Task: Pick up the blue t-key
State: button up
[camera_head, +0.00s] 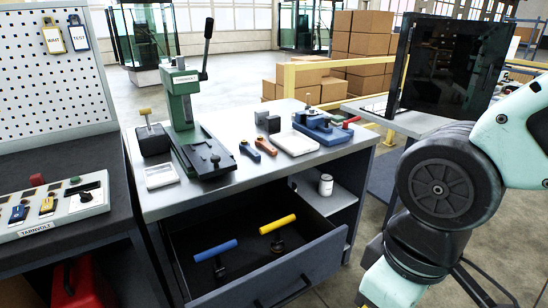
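The blue t-key (215,251) is in the open drawer (318,258) under the workbench, on the left side of the drawer. Its blue bar handle lies across the top, and its dark stem and foot show below it. A similar t-key with a yellow handle (277,224) is in the same drawer, to the right and farther back. The two are apart. My arm stands at the right of the picture, away from the drawer. My gripper is out of the picture.
The workbench top (235,190) above the drawer holds a green press (190,120), a blue vise (320,126) and small tools. A pegboard bench with a switch panel (55,210) stands at left. A dark screen (447,65) stands behind my arm. The drawer front sticks out.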

aim_at(220, 273)
jog(key=i+j, duration=0.1)
jog(key=j, duration=0.4)
jog(key=i+j, duration=0.1)
jog(key=j, duration=0.4)
jog(key=i+j, duration=0.1)
jog(key=j, duration=0.4)
jog(key=i+j+z, duration=0.1)
jog(key=j, duration=0.4)
jog(key=i+j, duration=0.1)
jog(key=j, duration=0.4)
